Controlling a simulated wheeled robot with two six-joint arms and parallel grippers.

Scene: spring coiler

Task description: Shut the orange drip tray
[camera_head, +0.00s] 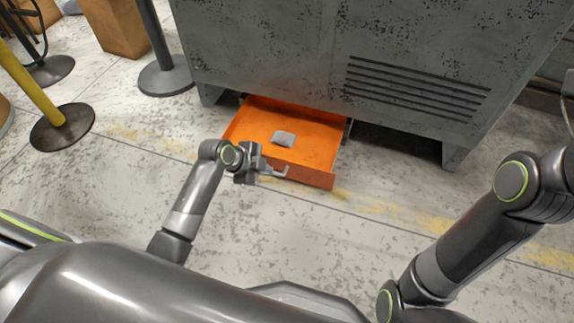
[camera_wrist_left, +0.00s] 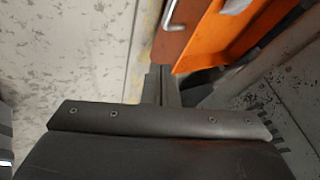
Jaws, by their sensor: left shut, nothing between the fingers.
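The orange drip tray (camera_head: 312,176) sticks out from under the grey machine, low over the floor. A small grey piece (camera_head: 285,138) lies in it. My left gripper (camera_head: 262,168) is shut and empty at the left part of the tray's front wall. A light metal handle (camera_wrist_left: 176,17) on the orange front shows in the left wrist view, just beyond my left fingertips (camera_wrist_left: 161,72). I cannot tell whether the fingers touch the front wall. My right arm is at the right, but its gripper is out of the picture.
The grey machine cabinet (camera_head: 270,50) stands behind the tray, with a dark gap under it. Barrier posts with round bases (camera_head: 166,80) and a cardboard box (camera_head: 116,25) stand at the upper left. The floor in front of the tray is clear.

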